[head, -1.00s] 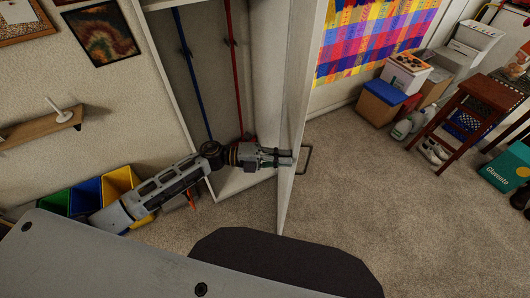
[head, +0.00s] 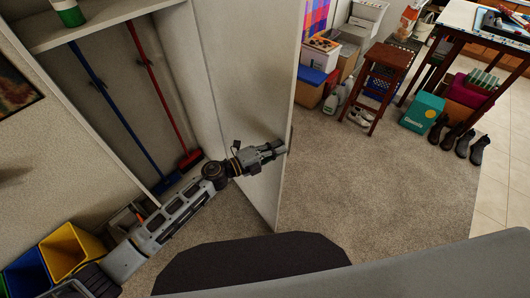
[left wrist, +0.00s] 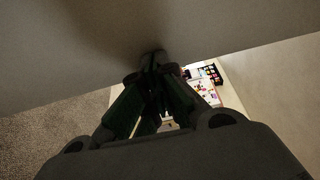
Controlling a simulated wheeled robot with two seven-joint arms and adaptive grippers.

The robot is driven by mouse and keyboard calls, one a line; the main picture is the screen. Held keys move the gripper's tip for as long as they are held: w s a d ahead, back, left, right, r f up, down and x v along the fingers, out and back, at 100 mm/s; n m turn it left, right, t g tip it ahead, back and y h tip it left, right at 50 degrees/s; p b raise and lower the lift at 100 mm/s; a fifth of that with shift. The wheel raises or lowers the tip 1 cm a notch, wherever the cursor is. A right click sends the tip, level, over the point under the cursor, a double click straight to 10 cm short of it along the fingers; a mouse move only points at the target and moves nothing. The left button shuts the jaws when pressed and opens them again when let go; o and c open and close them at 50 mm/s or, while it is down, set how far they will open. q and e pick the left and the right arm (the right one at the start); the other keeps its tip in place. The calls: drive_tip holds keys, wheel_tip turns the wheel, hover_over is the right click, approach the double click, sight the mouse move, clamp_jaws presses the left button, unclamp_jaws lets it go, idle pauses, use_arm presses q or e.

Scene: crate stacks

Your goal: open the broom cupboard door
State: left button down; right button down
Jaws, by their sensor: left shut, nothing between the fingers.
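The broom cupboard (head: 75,140) stands open at the left in the head view, with a blue broom (head: 115,100) and a red broom (head: 160,85) inside. Its pale door (head: 255,70) stands swung out toward me. My left gripper (head: 280,149) is shut and empty at the inner face of the door, close to its free edge. In the left wrist view the shut fingers (left wrist: 155,65) point at the pale door panel (left wrist: 200,25); I cannot tell if they touch it. The handle is hidden behind the door. My right gripper is not in view.
Yellow (head: 70,250) and blue (head: 25,275) bins stand at the lower left beside my arm. A wooden stool (head: 380,85), boxes and a teal box (head: 422,112) stand at the back right. The carpet (head: 370,180) right of the door is clear.

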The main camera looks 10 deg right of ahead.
use_arm(q)
drive_tip(key=w+d+n+t+y, duration=0.1)
drive_tip(key=w+d+t, duration=0.1)
drive_tip(key=d, duration=0.3)
drive_tip(key=shift+w+d, duration=0.4)
drive_tip(key=shift+w, duration=0.15)
drive_tip(key=shift+a, duration=0.2)
